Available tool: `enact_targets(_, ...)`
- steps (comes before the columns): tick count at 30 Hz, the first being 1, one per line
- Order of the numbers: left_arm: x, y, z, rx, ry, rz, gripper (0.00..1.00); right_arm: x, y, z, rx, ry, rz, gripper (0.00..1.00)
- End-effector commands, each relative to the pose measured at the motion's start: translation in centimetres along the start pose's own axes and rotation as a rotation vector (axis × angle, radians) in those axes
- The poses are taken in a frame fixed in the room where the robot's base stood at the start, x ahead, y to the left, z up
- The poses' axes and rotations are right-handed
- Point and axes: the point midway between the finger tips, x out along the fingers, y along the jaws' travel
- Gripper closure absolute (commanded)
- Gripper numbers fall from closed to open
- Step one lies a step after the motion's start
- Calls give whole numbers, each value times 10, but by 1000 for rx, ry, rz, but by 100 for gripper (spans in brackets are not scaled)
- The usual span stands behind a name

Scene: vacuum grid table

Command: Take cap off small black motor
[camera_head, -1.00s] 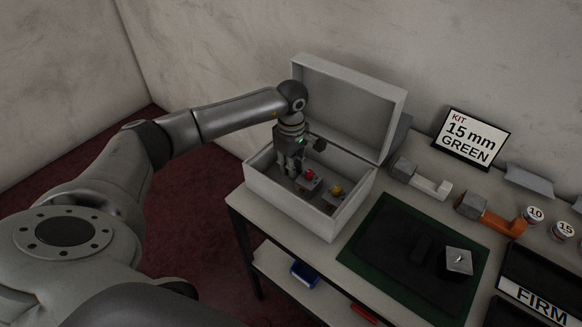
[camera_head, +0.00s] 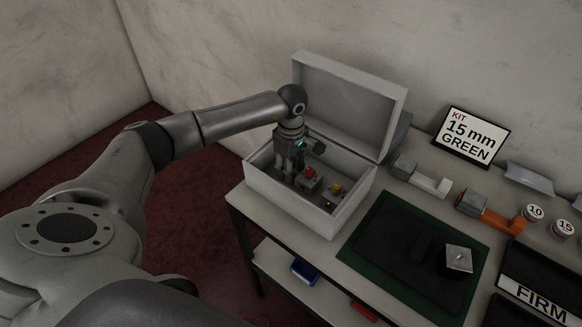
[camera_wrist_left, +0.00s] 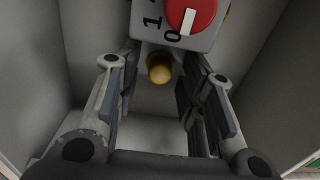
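On the dark green mat (camera_head: 365,262) at the right of the head view lies a small block (camera_head: 458,260) with a pale square top, a pin on it and black parts beside it. It may be the motor; I cannot tell which part is a cap. My left gripper (camera_head: 291,172) points down inside the open grey box (camera_head: 292,208). In the left wrist view its fingers (camera_wrist_left: 163,75) are apart. A brass-coloured round stub (camera_wrist_left: 159,68) shows beyond and between them, below a grey switch block with a red knob (camera_wrist_left: 191,14). I cannot tell whether they touch it.
The box's lid (camera_head: 345,100) stands open behind the arm. A yellow-topped part (camera_head: 337,189) sits in the box near the red knob. A grey clamp-like tool (camera_head: 425,180), an orange one (camera_head: 495,215), numbered jars (camera_head: 535,213) and a kit sign (camera_head: 470,137) stand to the right.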

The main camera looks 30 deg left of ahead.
Motion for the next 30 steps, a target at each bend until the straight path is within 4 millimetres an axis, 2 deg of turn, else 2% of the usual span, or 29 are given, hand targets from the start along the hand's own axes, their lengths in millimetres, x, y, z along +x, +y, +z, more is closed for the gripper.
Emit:
enact_targets(2,-5,0,0,0,0,0,64,-5,0,0,0,0,0,25)
enact_targets(5,-16,2,0,0,0,4,64,1,0,0,0,0,0,25)
enact_targets(12,-69,1,0,1,0,6,64,13,0,1,0,0,0,25)
enact_targets(18,-105,1,0,0,0,4,64,18,0,2,0,-1,0,25)
enact_targets(24,-121,0,0,0,0,0,64,20,0,2,0,-1,0,25)
enact_targets(30,-123,0,0,0,0,-1,64,20,0,2,0,-1,0,25)
